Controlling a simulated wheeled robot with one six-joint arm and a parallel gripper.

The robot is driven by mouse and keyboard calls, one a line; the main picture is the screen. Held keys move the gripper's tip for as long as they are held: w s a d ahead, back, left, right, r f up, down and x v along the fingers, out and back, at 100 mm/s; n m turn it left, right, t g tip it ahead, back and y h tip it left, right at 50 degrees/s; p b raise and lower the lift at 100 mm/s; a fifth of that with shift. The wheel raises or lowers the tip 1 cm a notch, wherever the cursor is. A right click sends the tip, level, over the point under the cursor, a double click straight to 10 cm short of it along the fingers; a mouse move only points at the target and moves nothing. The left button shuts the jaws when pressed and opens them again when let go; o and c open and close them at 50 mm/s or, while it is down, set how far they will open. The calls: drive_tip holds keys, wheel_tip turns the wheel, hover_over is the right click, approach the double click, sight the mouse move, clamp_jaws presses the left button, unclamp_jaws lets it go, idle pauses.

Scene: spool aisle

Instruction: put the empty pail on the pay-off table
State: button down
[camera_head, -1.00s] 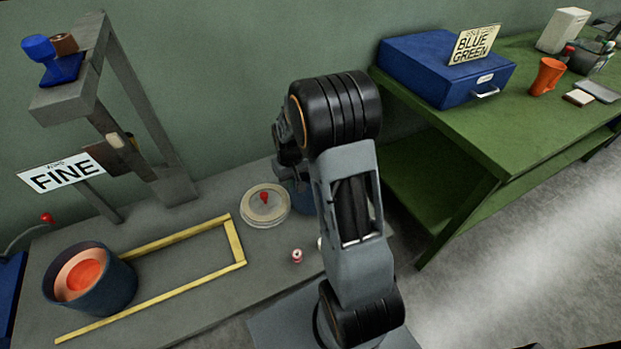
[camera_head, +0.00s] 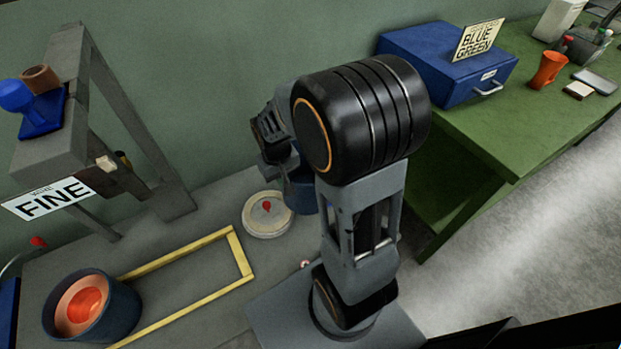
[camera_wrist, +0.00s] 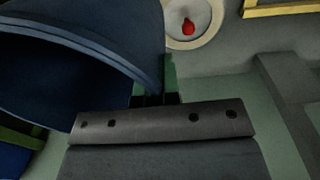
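The dark blue pail (camera_wrist: 80,45) fills the upper left of the wrist view, its wall close against my gripper (camera_wrist: 155,98). My gripper appears shut on the pail's rim; the fingertips are mostly hidden. In the head view the pail (camera_head: 302,190) is largely covered by my arm, and my gripper (camera_head: 278,160) is at its upper left. A grey table (camera_head: 215,270) stretches below, bearing a yellow rectangular outline (camera_head: 240,255) open to the left. Another dark blue pail (camera_head: 118,315), with copper and orange inside, stands at its left end.
A pale disc with a red knob (camera_head: 262,225) lies beside the held pail. A grey stand (camera_head: 75,90) with a FINE sign (camera_head: 50,197) rises at the left. A green bench (camera_head: 490,130) with a blue drawer box (camera_head: 430,65) is at the right. The outline's inside looks clear.

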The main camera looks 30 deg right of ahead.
sight(303, 174)
drive_tip(key=w+d+f, duration=0.1)
drive_tip(key=d, duration=0.1)
drive_tip(key=w+d+f, duration=0.1)
drive_tip(key=d, duration=0.1)
drive_tip(key=w+d+f, duration=0.1)
drive_tip(key=shift+w+d, duration=0.3)
drive_tip(key=shift+d, duration=0.1)
drive_tip(key=d+f, duration=0.1)
drive_tip(key=w+d+f, duration=0.1)
drive_tip(key=f, duration=0.1)
drive_tip(key=w+d+f+b, duration=0.1)
drive_tip(key=f, duration=0.1)
drive_tip(key=shift+w+d, duration=0.25)
drive_tip(key=shift+d, duration=0.15)
drive_tip(key=shift+w+d+f, duration=0.25)
drive_tip(key=shift+d+f, duration=0.15)
drive_tip(key=shift+f, duration=1.7)
drive_tip(key=shift+f+b, duration=0.1)
drive_tip(key=shift+b, duration=0.2)
drive_tip(key=shift+f, duration=0.15)
drive_tip(key=c, duration=1.3)
unclamp_jaws()
drive_tip(key=shift+c, duration=0.2)
